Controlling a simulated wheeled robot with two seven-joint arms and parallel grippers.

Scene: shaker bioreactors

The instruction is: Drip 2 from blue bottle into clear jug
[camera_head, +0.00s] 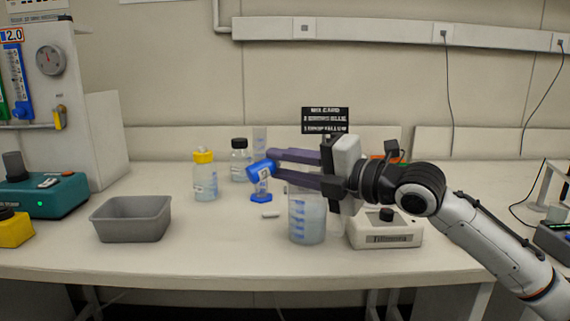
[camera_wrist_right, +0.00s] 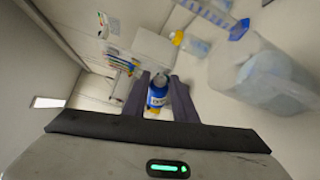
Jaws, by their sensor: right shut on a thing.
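A small blue bottle (camera_head: 260,171) with a white label is held up above the bench, tilted well over. My right gripper (camera_head: 275,165) is shut on it. The wrist view shows the blue bottle (camera_wrist_right: 158,90) between the two dark fingers (camera_wrist_right: 158,98). The clear jug (camera_head: 307,222), with blue markings and pale liquid in it, stands on the bench below my right gripper, to the right of the bottle in the head view. The jug (camera_wrist_right: 262,75) also shows in the wrist view. No drop is visible. My left gripper is not in view.
A blue-footed measuring cylinder (camera_head: 261,197) stands behind the bottle. A yellow-capped bottle (camera_head: 205,180) and a black-capped bottle (camera_head: 240,163) stand left of it. A grey tub (camera_head: 131,219) is at front left. A white device (camera_head: 386,233) stands right of the jug.

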